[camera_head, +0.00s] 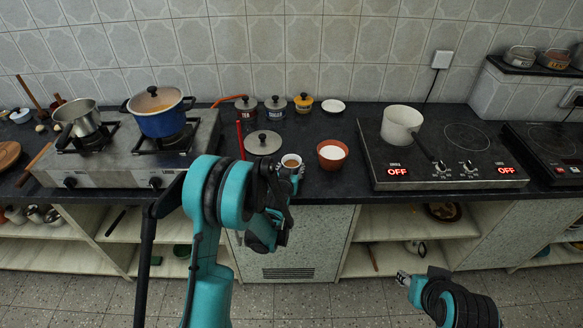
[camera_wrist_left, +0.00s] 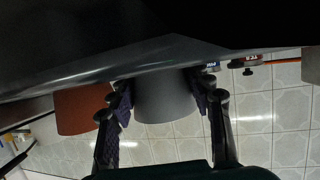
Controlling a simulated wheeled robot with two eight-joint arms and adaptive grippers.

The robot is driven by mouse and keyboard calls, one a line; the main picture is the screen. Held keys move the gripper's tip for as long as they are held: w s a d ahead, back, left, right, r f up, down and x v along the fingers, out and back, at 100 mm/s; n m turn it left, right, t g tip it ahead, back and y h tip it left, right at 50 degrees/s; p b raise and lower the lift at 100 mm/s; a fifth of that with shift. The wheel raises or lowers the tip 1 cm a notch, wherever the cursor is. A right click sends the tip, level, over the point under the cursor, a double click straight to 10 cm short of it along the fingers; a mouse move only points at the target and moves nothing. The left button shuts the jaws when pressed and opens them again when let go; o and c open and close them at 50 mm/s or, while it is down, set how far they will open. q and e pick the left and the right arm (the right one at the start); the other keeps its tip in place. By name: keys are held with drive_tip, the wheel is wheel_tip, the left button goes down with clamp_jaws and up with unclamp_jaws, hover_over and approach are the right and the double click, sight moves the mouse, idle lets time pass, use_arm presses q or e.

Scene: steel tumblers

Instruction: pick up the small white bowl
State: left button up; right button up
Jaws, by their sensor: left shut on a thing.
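The small white bowl (camera_head: 291,161), with something brown in it, is at the counter's front edge in the head view. My left gripper (camera_head: 289,173) is shut on it. In the left wrist view the bowl shows as a grey rounded shape (camera_wrist_left: 166,98), with a finger of my left gripper (camera_wrist_left: 160,104) on each side. I cannot tell whether the bowl touches the counter. My right gripper (camera_head: 404,279) is low at the lower right, away from the counter; its jaws are too small to read.
A red-brown bowl (camera_head: 332,154) with white contents stands close to the right of the white bowl. A steel lid (camera_head: 263,143) lies behind it to the left. A stove with a blue pot (camera_head: 159,112) is left; a hob with a white saucepan (camera_head: 402,124) is right.

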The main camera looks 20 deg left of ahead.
sight(291, 159)
use_arm(q)
wheel_tip(291, 159, up, 4)
drive_tip(key=shift+r+p, duration=0.15)
drive_tip(key=shift+p, duration=1.05)
drive_tip(key=s+d+r+p, duration=0.4)
drive_tip(key=d+r, duration=0.2)
drive_tip(key=d, duration=0.5)
drive_tip(key=shift+r, duration=0.35)
